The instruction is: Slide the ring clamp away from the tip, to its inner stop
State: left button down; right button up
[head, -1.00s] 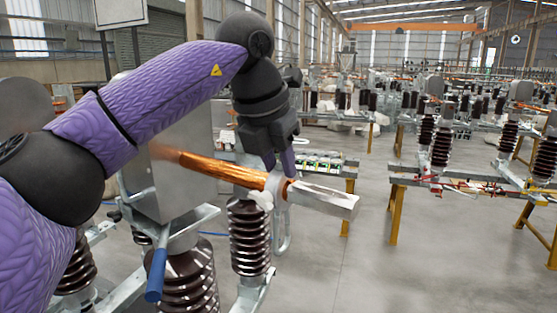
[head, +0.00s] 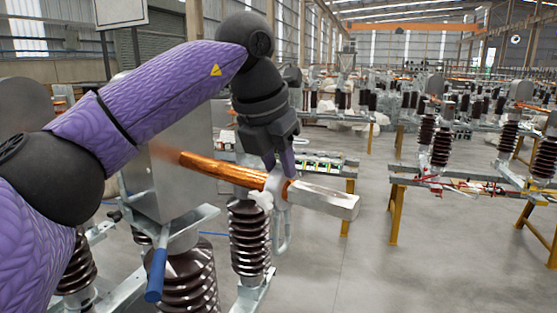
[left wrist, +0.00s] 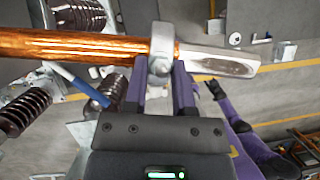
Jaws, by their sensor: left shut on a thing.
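The ring clamp (head: 278,187) is a light metal collar around a copper-coloured rod (head: 222,169), close to where the rod meets the flat silver tip (head: 325,198). In the left wrist view the clamp (left wrist: 162,47) sits upright around the rod, with the silver tip (left wrist: 220,61) to its right. My left gripper (head: 279,166) comes down on the clamp from above and behind. In the left wrist view its two purple fingers (left wrist: 161,80) are shut on the clamp's lower lug, one on each side. A dark end on a purple arm, seemingly my right gripper (left wrist: 214,89), is small in the left wrist view.
A grey box (head: 180,165) stands at the rod's left end. Brown ribbed insulators (head: 250,240) stand below the rod. A blue-ended bar (head: 155,276) sticks out at lower left. Open floor (head: 350,275) lies to the right, with more equipment on yellow-legged benches (head: 460,185) beyond.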

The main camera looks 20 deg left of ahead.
aim_at(257, 176)
pick_arm(q)
jog(key=shift+r, duration=0.1)
jog(key=a+p, duration=0.1)
jog(key=w+a, duration=0.1)
jog(key=a, duration=0.1)
jog(key=shift+a+r+p, duration=0.15)
jog(key=shift+p, duration=0.25)
jog(key=shift+w+a, duration=0.1)
jog(key=shift+a, duration=0.25)
jog(key=shift+c, duration=2.2)
grip_release()
jog(key=shift+f, duration=0.2)
jog(key=v, duration=1)
